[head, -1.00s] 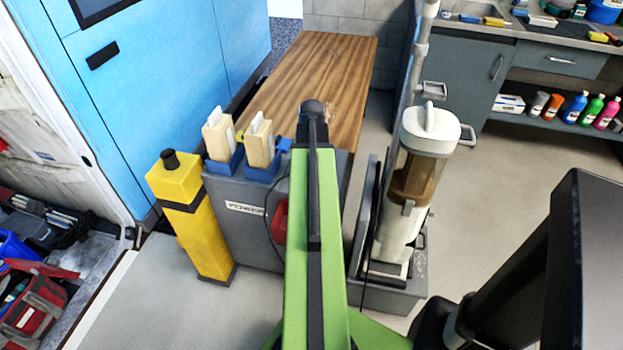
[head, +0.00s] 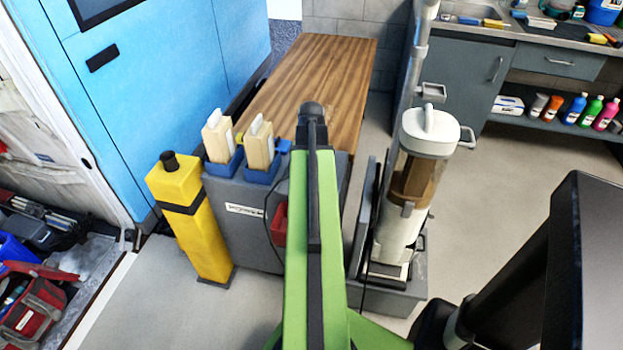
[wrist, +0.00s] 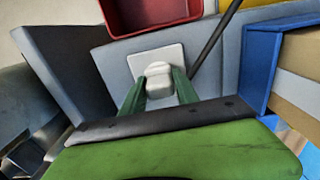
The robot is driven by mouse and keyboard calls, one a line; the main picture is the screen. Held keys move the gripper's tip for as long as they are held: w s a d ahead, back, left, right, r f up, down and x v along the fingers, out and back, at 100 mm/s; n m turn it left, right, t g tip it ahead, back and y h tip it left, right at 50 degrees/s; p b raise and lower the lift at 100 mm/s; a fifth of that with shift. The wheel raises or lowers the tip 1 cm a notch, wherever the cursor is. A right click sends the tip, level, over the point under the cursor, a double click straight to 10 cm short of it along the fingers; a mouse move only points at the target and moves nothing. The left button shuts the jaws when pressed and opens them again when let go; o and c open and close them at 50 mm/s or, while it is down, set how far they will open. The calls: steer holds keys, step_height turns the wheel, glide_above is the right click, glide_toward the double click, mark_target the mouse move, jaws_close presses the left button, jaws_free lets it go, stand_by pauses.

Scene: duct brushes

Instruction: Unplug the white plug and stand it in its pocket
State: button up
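The white plug (wrist: 159,80) sits on a pale square plate (wrist: 178,57) on a grey panel in the wrist view. My gripper (wrist: 160,88) has its two dark green fingers on either side of the plug. The fingers lie very close to its sides, and I cannot tell whether they press on it. A red open-topped pocket (wrist: 151,32) is just above the plate. In the head view the red pocket (head: 279,224) shows on the grey unit, left of my green arm. My arm hides the plug and gripper there.
Blue holders with cream blocks (head: 259,148) top the grey unit (head: 245,230). A yellow post (head: 190,220) stands at its left. A dark cable (wrist: 216,42) runs beside the plate. A clear-and-white canister machine (head: 408,190) stands right of my arm. A wooden bench (head: 315,75) lies behind.

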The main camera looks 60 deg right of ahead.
jaws_close()
steer(key=shift+r, duration=0.1)
steer(key=shift+r+p, duration=2.95)
steer(key=shift+p, duration=0.1)
step_height(320, 180, up, 3)
steer(key=p, duration=0.3)
steer(key=shift+r, duration=0.1)
